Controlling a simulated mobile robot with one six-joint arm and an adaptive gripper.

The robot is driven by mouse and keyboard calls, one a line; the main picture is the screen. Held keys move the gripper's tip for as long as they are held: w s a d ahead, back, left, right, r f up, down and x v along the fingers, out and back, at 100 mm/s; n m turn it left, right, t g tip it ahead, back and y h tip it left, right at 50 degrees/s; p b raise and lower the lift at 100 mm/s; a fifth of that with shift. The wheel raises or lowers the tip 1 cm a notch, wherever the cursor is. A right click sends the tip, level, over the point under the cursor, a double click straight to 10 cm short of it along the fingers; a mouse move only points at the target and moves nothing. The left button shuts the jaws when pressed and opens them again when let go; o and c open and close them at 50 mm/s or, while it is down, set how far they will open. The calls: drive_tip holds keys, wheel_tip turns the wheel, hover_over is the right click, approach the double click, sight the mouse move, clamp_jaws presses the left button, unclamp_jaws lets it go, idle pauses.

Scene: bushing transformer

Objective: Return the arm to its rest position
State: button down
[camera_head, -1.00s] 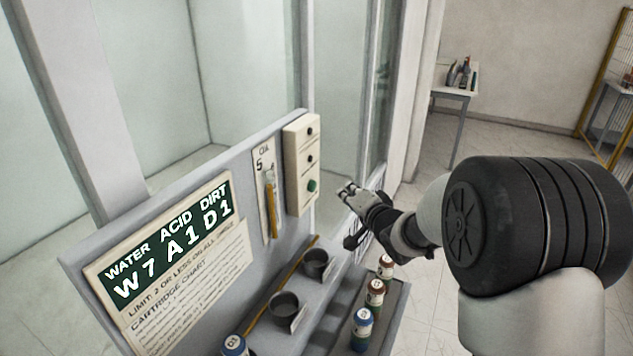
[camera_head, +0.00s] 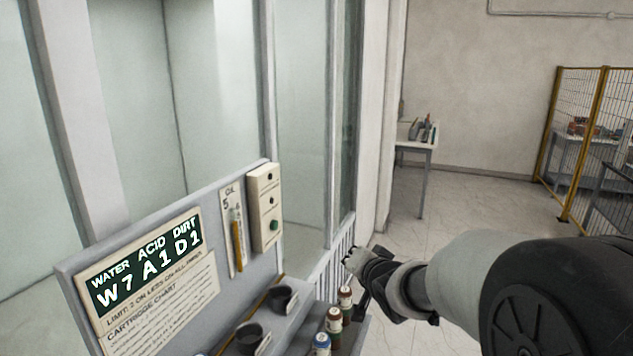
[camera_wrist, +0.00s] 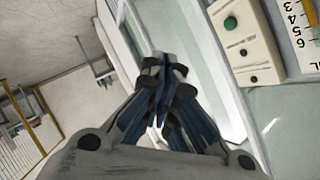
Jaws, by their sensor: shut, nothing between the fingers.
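My gripper (camera_head: 352,258) is to the right of the grey panel in the head view, above and behind the row of cartridges. It is shut and empty. In the wrist view its fingers (camera_wrist: 165,62) meet at the tips, with nothing between them. My arm reaches in from the lower right. The button box (camera_head: 264,208), with a green button and dark ones, is left of the gripper and apart from it. The box also shows at the upper right of the wrist view (camera_wrist: 236,42).
The panel carries a sign (camera_head: 150,275) reading WATER ACID DIRT, W7 A1 D1, and an oil gauge (camera_head: 233,235). A white table (camera_head: 418,146) and a yellow-framed fence (camera_head: 583,130) are farther back. Open floor lies between.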

drive_tip(key=s+d+r+n+g+h+b, duration=0.15)
drive_tip(key=s+d, duration=0.25)
drive_tip(key=s, duration=0.7)
drive_tip(key=s+d+n+g+h, duration=0.1)
drive_tip(key=s+d+g+h, duration=0.15)
drive_tip(key=s, duration=0.85)
drive_tip(key=s+f+n+g, duration=0.1)
drive_tip(key=s+f+g, duration=0.1)
drive_tip(key=s, duration=0.7)
drive_tip(key=s+f+n+g+y, duration=0.1)
drive_tip(key=s+f+n+g, duration=0.1)
drive_tip(key=s, duration=0.7)
drive_tip(key=shift+s+a+f+g, duration=0.25)
drive_tip(key=shift+s+f+g, duration=0.1)
drive_tip(key=shift+f, duration=0.35)
drive_tip(key=shift+d, duration=0.15)
